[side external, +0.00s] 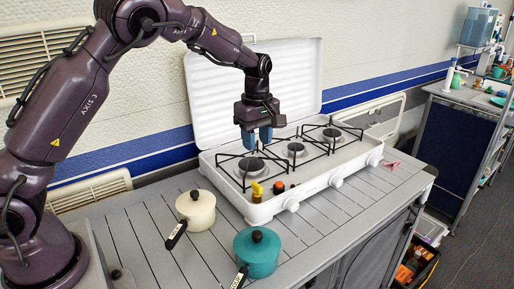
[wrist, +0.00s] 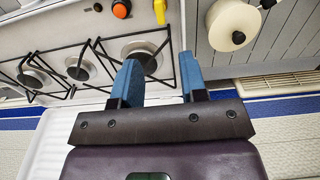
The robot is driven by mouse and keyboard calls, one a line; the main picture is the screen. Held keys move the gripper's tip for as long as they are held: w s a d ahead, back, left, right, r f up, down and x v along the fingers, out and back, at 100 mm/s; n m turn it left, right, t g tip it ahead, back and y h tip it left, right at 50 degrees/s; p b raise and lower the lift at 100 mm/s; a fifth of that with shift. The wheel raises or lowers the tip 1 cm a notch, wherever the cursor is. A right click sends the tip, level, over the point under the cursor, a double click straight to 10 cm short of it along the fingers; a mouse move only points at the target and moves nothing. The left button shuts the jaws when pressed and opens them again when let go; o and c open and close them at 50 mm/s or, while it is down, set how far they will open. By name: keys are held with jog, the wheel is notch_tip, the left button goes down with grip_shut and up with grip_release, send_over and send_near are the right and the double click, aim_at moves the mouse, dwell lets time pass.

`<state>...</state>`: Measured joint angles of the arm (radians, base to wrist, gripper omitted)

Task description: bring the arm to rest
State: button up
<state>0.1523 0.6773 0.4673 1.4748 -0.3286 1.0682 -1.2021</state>
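My gripper (side external: 257,137) hangs fingers-down over the left part of the white gas stove (side external: 262,212) in the side external view. In the wrist view its two blue fingers (wrist: 160,82) stand well apart with nothing between them, so it is open and empty. The stove has black wire grates, several burners and its lid (side external: 205,95) raised behind. A cream pot (side external: 200,215) with a lid and a teal pot (side external: 262,255) with a lid stand on the slatted counter, left of and in front of the stove. The cream pot also shows in the wrist view (wrist: 222,30).
A yellow piece (side external: 257,190) and an orange knob (side external: 279,187) are at the stove's front left corner. A small pink item (side external: 391,164) lies right of the stove. The slatted counter (side external: 140,240) has bare room at left. A wall runs behind.

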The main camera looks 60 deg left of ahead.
dwell(0.3)
jog(key=s+d+r+m+t, duration=0.2)
jog(key=s+r+m, duration=0.2)
jog(key=s, duration=0.5)
jog(key=s+d+r+m+t, duration=0.1)
jog(key=s+d+r+m, duration=0.2)
jog(key=s+r+m, duration=0.2)
jog(key=s+d+r+m+t, duration=0.2)
jog(key=s+r+m, duration=0.2)
jog(key=s+m, duration=0.5)
jog(key=s, duration=0.4)
jog(key=shift+d+r+t, duration=0.25)
jog(key=shift+d+t, duration=0.05)
dwell(0.4)
